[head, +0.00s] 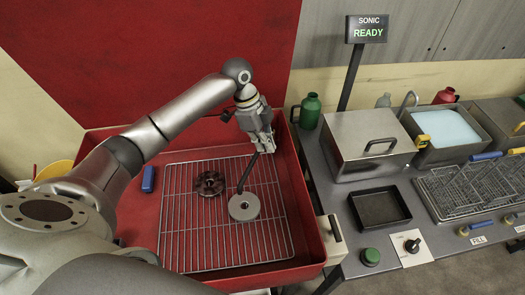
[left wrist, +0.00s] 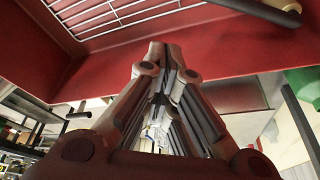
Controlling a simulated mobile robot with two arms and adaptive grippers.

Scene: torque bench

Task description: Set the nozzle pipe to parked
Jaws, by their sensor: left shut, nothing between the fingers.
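A thin dark pipe (head: 247,174), which looks like the nozzle pipe, slants down over the wire rack in the red basin in the head view. Its upper end is hidden behind my left gripper (head: 266,146), and its lower end is above or at a grey disc (head: 244,207). A dark pipe with a blunt end (left wrist: 268,10) crosses the top right of the left wrist view. My left gripper is shut and empty, its fingers together in the left wrist view (left wrist: 165,60). It hangs near the basin's back right; I cannot tell whether it touches the pipe. My right gripper is not in view.
The red basin (head: 310,225) holds a wire rack (head: 190,235) with a dark valve-like wheel (head: 209,183). A blue object (head: 148,179) lies at left. On the bench right are a lidded metal box (head: 365,135), a black tray (head: 380,207), a green button (head: 370,257) and a "READY" display (head: 367,30).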

